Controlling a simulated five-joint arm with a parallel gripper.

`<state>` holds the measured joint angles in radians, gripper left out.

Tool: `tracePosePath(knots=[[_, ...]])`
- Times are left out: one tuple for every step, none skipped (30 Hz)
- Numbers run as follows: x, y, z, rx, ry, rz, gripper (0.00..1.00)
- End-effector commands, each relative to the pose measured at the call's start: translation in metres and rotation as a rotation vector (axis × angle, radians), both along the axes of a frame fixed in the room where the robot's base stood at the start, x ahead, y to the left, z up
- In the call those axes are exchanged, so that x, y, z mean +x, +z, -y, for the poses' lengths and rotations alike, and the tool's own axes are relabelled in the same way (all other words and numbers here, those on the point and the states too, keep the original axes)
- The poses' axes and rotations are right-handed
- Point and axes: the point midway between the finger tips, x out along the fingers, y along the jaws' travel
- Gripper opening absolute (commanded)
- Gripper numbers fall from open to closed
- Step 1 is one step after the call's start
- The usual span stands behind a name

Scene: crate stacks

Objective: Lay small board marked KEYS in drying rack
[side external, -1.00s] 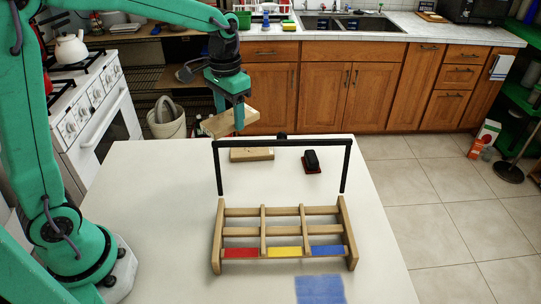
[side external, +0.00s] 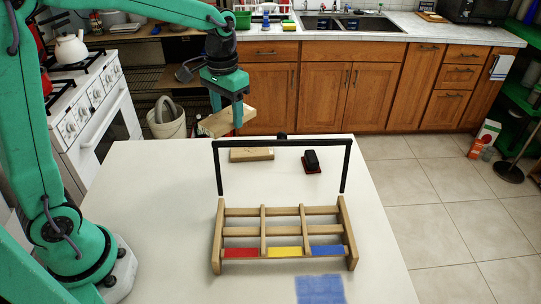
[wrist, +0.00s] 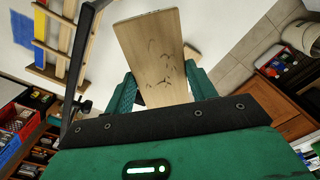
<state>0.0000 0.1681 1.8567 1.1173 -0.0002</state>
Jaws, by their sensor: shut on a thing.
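My gripper (side external: 238,118) is shut on a light wooden board (side external: 216,123) and holds it, tilted, above the far left part of the table. In the wrist view the board (wrist: 152,45) sits between my two fingers and bears dark marks that I cannot read as a word. The wooden drying rack (side external: 219,240) stands on the table, nearer the camera and to the right of my gripper. It has three bays with red, yellow and blue strips along the front. None of its bays holds a board.
A black bar frame (side external: 282,142) rises behind the rack, between it and the far edge. A second wooden board (side external: 251,155) lies flat on the table (side external: 150,220) beyond it. A black block on a red base (side external: 312,162) lies to its right. A blue patch (side external: 319,290) is in front.

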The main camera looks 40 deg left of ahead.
Motion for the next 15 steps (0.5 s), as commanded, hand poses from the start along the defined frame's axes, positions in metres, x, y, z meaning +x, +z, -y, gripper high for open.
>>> tracePosePath(knots=[[0.001, 0.003, 0.0, 0.0, 0.0, 0.003, 0.32], [0.001, 0.006, 0.0, 0.0, 0.0, 0.003, 0.32], [0.001, 0.009, 0.0, 0.0, 0.0, 0.003, 0.32], [0.001, 0.013, 0.0, 0.0, 0.0, 0.003, 0.32], [0.001, 0.017, 0.0, 0.0, 0.0, 0.005, 0.32], [0.001, 0.024, 0.0, 0.0, 0.0, 0.005, 0.32], [0.001, 0.029, 0.0, 0.0, 0.0, 0.006, 0.32], [0.001, 0.035, 0.0, 0.0, 0.0, 0.006, 0.32], [0.001, 0.043, 0.0, 0.0, 0.0, 0.007, 0.32], [0.001, 0.05, 0.0, 0.0, 0.0, 0.007, 0.32], [0.0, 0.05, 0.003, 0.0, -0.025, 0.002, 0.32], [0.0, 0.048, 0.008, 0.0, -0.074, 0.0, 0.32], [0.0, 0.048, 0.012, 0.0, -0.11, 0.0, 0.32], [0.0, 0.048, 0.016, 0.0, -0.147, 0.001, 0.32], [0.0, 0.048, 0.021, 0.0, -0.2, 0.001, 0.32]])
